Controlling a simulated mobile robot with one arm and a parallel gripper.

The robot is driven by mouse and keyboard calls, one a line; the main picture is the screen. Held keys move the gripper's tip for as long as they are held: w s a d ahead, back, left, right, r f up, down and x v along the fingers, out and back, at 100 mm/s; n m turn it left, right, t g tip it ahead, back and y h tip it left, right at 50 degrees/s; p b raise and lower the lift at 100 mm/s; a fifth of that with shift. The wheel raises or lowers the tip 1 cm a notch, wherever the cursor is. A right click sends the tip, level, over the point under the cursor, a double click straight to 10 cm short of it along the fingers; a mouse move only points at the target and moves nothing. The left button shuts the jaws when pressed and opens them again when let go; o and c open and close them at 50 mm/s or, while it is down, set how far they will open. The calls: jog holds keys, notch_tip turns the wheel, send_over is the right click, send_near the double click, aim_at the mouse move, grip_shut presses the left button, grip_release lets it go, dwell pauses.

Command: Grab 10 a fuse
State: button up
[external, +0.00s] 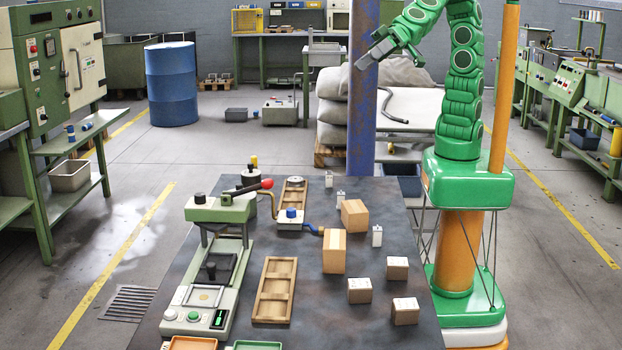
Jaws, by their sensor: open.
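Several small things stand on the right half of the dark table (216,340). Three are small white upright pieces, one at the back (329,180), one just in front of it (341,197) and one farther right (377,236). They may be fuses, but I cannot read any rating. My gripper (372,54) is open and empty, high above the table's far side.
Two larger wooden blocks (354,215) (334,252) stand among the small pieces. A wooden compartment tray (275,290) lies mid-table, beside a green press machine (218,270) with a red-knobbed lever. A blue post (362,130) rises behind the table.

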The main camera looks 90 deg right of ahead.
jog(key=s+a+f+m+t+h, duration=0.3)
jog(key=s+f+h, duration=0.15)
jog(key=f, duration=0.25)
jog(key=s+d+f+t+h, duration=0.2)
jog(key=s+d+f+h, duration=0.4)
jog(key=s, duration=0.1)
send_near(377, 234)
jog(key=shift+w+d+f+n+y, duration=0.15)
jog(key=shift+w+d+f, duration=0.1)
jog(key=shift+w+d, duration=0.2)
jog(key=shift+w+d+f+n+y, duration=0.15)
jog(key=shift+w+d+f, duration=0.1)
jog(key=shift+w+d, duration=0.25)
jog(key=shift+x, duration=3.95)
jog(key=shift+a+f, duration=0.15)
jog(key=shift+a, duration=0.05)
grip_shut()
